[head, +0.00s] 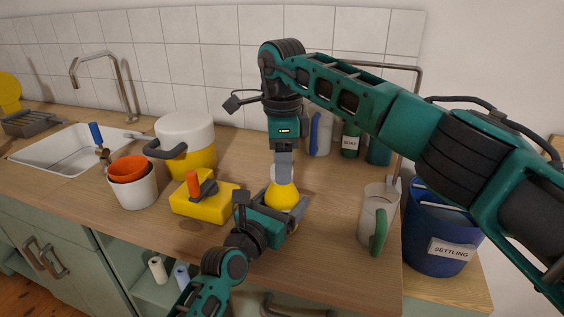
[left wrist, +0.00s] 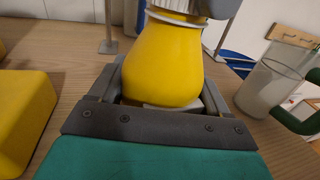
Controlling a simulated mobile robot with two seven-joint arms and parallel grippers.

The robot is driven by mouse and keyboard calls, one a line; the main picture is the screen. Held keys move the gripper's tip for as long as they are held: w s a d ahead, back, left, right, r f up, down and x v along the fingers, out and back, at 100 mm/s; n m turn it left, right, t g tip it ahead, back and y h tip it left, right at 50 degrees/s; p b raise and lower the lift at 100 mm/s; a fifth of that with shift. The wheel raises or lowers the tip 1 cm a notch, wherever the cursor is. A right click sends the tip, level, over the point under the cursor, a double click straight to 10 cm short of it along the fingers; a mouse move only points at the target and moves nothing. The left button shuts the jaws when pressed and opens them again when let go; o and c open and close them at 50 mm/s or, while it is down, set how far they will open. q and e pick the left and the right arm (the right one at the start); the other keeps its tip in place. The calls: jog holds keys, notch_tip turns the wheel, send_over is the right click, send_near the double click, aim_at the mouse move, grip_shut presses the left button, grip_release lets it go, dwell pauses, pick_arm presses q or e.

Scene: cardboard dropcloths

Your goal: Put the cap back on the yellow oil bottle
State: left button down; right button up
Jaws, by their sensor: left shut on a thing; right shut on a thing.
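The yellow oil bottle (head: 285,195) stands upright on the wooden counter, a pale band at its shoulder. My left gripper (head: 281,212) is shut around its lower body; the left wrist view shows the yellow body (left wrist: 172,65) between the fingers. My right gripper (head: 283,175) points straight down over the bottle's top and is shut. The cap is mostly hidden between its fingers. I cannot tell whether the cap touches the neck, because the fingers cover the bottle's mouth.
A yellow block with an orange-handled tool (head: 203,200) lies left of the bottle. A white-and-yellow pot (head: 187,140) and nested buckets (head: 133,185) stand farther left. A clear jug with a green handle (head: 376,212) stands right, near a blue bin (head: 437,235). Soap bottles (head: 350,140) stand behind.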

jog(key=m, duration=0.4)
jog(key=shift+m, duration=0.4)
jog(key=m, duration=0.3)
jog(key=shift+m, duration=0.3)
jog(key=m, duration=0.7)
jog(key=o, duration=1.2)
jog(key=shift+c, duration=0.2)
jog(key=shift+r, duration=2.25)
